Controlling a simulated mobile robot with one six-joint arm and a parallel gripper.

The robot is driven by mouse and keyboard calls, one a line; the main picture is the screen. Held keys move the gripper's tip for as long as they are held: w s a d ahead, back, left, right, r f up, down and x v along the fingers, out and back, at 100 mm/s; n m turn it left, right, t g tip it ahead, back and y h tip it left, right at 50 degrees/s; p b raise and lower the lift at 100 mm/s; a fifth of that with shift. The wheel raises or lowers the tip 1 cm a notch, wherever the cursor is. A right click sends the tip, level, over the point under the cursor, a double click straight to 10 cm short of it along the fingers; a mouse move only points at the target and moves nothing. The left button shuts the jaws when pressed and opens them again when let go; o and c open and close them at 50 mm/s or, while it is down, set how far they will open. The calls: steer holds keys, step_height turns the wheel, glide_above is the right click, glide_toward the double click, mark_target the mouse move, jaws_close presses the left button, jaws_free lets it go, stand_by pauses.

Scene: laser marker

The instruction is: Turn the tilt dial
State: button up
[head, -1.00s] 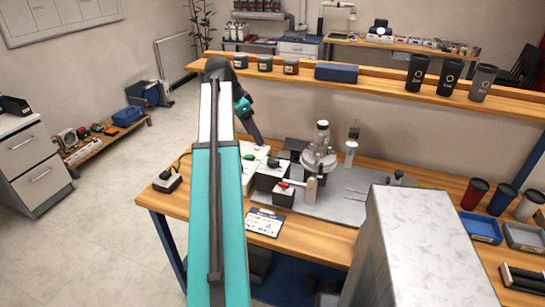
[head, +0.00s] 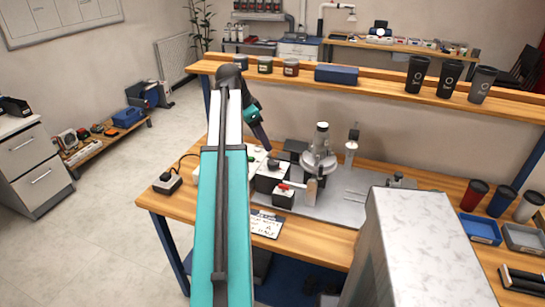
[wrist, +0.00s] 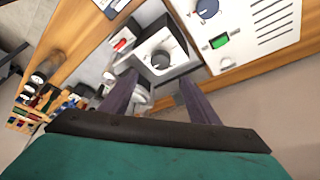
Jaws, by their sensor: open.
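A black round dial (wrist: 162,59) sits on a box with a light grey top face (wrist: 177,50), which looks like the tilt dial; I see no readable label. In the head view the dial (head: 274,164) is on the dark box left of the round metal fixture. My gripper (wrist: 158,78) is open and empty, with its two dark fingers on either side of the dial's direction in the wrist view. They appear apart from the dial. In the head view my gripper (head: 266,146) is just above and left of the dial, pointing down.
A white control unit (wrist: 262,30) with a blue-grey knob (wrist: 207,8) and a green switch (wrist: 218,41) stands beside the dial box. A smaller box with a red switch (head: 284,187) is in front. A round metal fixture (head: 318,160) stands close on the right.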

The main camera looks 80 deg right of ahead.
mark_target(274, 161)
steer(key=shift+p+x, duration=0.9)
steer(key=shift+x, duration=4.45)
steer(key=shift+c, duration=0.3)
